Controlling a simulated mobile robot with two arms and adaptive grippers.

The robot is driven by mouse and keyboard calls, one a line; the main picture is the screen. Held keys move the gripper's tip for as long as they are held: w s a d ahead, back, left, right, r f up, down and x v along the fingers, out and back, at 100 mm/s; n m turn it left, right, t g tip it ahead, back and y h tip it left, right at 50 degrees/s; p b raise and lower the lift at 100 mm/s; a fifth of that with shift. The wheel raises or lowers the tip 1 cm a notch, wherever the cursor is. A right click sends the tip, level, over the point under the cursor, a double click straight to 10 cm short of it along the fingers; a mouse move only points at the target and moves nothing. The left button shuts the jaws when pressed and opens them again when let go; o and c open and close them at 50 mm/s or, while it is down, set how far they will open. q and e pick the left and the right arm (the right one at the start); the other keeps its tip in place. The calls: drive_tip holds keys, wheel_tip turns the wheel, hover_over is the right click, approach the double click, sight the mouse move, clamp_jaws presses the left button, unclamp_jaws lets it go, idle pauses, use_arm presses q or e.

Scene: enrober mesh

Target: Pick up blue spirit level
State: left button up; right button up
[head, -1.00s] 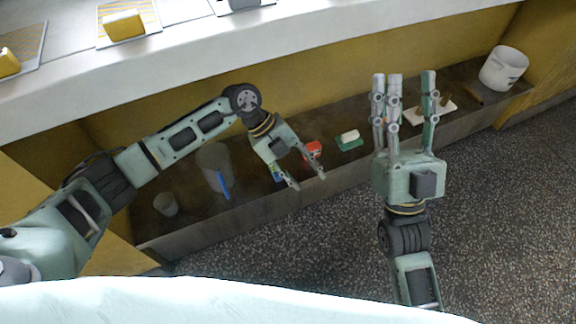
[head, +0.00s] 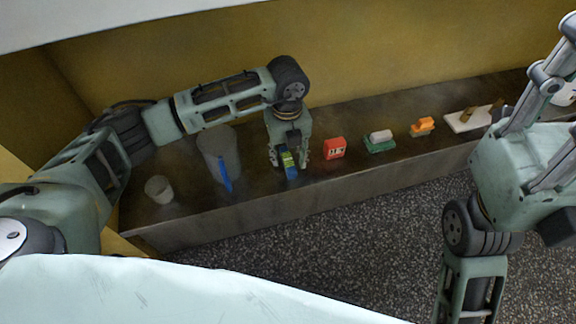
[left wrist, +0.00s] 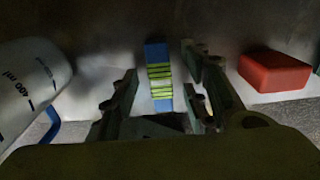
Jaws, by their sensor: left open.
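The blue spirit level (head: 289,166), with a yellow-green striped middle, is on the dark shelf in the head view. In the left wrist view the spirit level (left wrist: 159,78) lies between the fingers, pointing away from the palm. My left gripper (head: 289,159) is open, with its fingers on either side of the spirit level. In the left wrist view gaps show between the level and both fingers. My right gripper (head: 560,105) is at the right edge, partly cut off, with its visible fingers apart and nothing seen between them.
A grey measuring jug (head: 215,150) with a blue handle stands left of the gripper, beside a small cup (head: 159,189). A red box (head: 334,148) is close on the right, then a green-and-white item (head: 379,141) and an orange item (head: 422,126). The yellow wall is behind.

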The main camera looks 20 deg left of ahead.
use_arm(q)
drive_tip(key=shift+f, duration=0.55)
clamp_jaws()
